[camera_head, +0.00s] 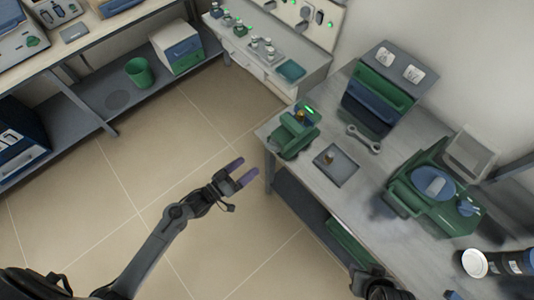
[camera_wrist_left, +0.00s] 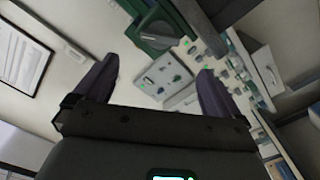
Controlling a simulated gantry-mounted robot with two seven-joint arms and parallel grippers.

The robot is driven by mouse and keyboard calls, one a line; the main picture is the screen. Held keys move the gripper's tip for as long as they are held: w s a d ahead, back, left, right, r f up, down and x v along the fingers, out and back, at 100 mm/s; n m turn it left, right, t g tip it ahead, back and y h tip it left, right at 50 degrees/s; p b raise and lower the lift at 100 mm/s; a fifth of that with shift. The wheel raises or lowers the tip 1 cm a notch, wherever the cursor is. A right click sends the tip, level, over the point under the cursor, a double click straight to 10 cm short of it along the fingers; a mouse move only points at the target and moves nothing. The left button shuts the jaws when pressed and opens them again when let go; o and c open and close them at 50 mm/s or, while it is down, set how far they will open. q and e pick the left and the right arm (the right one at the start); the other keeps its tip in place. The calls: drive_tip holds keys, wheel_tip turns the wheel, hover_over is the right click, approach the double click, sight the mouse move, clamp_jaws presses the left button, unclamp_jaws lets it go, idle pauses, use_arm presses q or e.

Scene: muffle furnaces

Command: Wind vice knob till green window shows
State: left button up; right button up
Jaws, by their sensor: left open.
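A green vice-like device (camera_head: 294,131) stands at the near left corner of the grey workbench. A small bright green strip (camera_head: 309,109) shows on its top. I cannot make out its knob clearly. My left gripper (camera_head: 241,170) is open and empty, out over the floor to the left of the bench corner and apart from the device. In the left wrist view my left gripper (camera_wrist_left: 155,85) has its two dark fingers wide apart with nothing between them. Only dark parts of my right arm show at the bottom edge of the head view; its fingers are not seen.
The workbench (camera_head: 395,222) also holds a dark tray (camera_head: 336,166), a wrench (camera_head: 364,139), a rack of green and blue bins (camera_head: 374,104) and a larger green machine (camera_head: 434,191). A side counter (camera_head: 300,55) lies behind. Tiled floor (camera_head: 190,130) is clear around my left gripper.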

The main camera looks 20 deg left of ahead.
sight(269, 149)
use_arm(q)
drive_tip(key=x, duration=1)
drive_tip(key=shift+w+d+b, duration=0.2)
drive_tip(key=shift+w+b, duration=0.05)
drive_tip(key=shift+b, duration=0.15)
drive_tip(key=c, duration=1.1)
drive_tip(key=shift+o, duration=0.2)
drive_tip(key=shift+m, duration=1.5)
drive_tip(key=o, duration=1.1)
drive_tip(key=shift+c, duration=0.2)
drive_tip(key=shift+s, duration=0.1)
